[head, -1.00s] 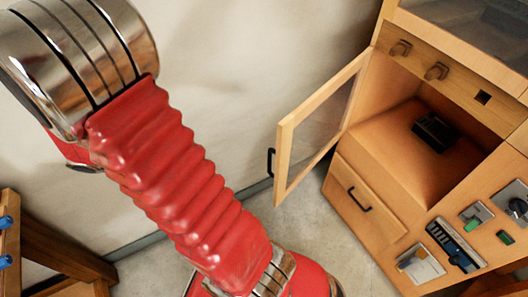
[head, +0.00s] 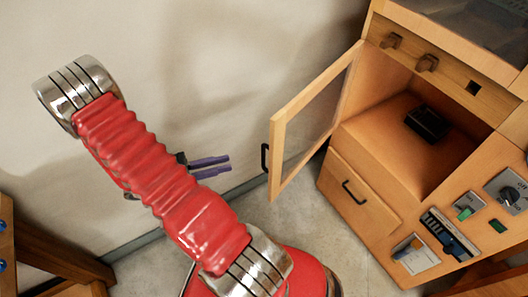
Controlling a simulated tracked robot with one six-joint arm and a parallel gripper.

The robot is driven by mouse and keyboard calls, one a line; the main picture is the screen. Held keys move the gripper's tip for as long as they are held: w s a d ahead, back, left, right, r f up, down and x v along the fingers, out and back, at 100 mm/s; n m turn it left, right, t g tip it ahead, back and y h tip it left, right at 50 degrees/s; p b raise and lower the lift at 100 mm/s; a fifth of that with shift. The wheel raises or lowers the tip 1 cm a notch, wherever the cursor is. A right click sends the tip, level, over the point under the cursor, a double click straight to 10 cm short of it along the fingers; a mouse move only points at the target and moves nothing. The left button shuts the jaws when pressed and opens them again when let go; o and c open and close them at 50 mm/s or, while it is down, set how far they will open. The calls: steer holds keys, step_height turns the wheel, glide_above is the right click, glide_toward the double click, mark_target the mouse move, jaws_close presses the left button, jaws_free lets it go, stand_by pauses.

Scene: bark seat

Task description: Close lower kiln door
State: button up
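The lower kiln door (head: 276,150), a wooden frame around a glass pane, stands wide open in the head view. It is hinged at the left side of the wooden kiln cabinet (head: 466,178) and swings out to the left. Its black handle (head: 265,158) is on the door's free edge. My gripper (head: 230,163) shows two purple fingers just left of the handle in the picture, partly behind my red arm. A narrow gap shows between the fingers. They look empty and apart from the door.
A dark block (head: 428,124) sits inside the open compartment. Below it is a shut drawer (head: 365,190) with a black handle. Switches and a dial (head: 511,196) are on the right front. A wooden stand (head: 50,250) is at lower left. Bare wall lies behind my arm.

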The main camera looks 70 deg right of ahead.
stand_by(0.3)
glide_above(263, 167)
steer(key=shift+d, duration=0.35)
stand_by(0.5)
steer(key=shift+c, duration=0.4)
jaws_close()
